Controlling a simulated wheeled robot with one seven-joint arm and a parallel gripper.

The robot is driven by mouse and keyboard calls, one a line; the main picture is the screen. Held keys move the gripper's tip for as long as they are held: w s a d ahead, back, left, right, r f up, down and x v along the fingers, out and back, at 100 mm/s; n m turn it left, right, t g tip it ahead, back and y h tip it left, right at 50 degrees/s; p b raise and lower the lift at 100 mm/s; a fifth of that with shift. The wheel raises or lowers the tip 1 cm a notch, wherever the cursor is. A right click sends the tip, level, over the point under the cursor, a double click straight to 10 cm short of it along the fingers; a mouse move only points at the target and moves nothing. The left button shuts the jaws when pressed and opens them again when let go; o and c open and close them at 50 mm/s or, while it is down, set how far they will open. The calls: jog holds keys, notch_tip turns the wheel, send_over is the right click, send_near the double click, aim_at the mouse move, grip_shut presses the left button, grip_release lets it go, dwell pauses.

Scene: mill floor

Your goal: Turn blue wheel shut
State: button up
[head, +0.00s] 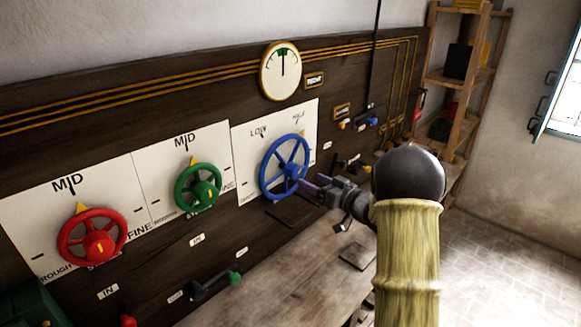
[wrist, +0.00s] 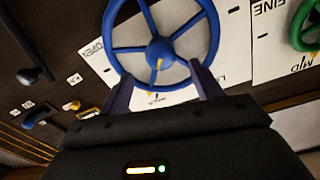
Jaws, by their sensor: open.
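The blue wheel (head: 272,180) is a spoked handwheel on a white plate (head: 245,190) on the dark panel. A yellow pointer shows at its upper right rim, under a label too small to read surely. In the wrist view the blue wheel (wrist: 158,49) appears inverted, with a yellow mark on its hub and "OPEN" printed on the plate at left. My gripper (head: 309,184) is in front of the wheel's lower right side, fingers pointing at it. In the wrist view my open gripper (wrist: 162,82) has its fingers apart near the rim; I cannot tell whether they touch it.
A green wheel (head: 187,193) and a red wheel (head: 80,240) are left of the blue one. A round gauge (head: 281,70) hangs above. Small levers and a wooden bench (head: 275,285) lie below. Wooden shelves (head: 432,77) stand at right; open floor (head: 510,240) is at lower right.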

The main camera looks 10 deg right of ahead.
aim_at(290, 170)
jog(key=p+x, duration=0.2)
jog(key=x, duration=0.8)
jog(key=shift+p, duration=0.4)
jog(key=c, duration=1)
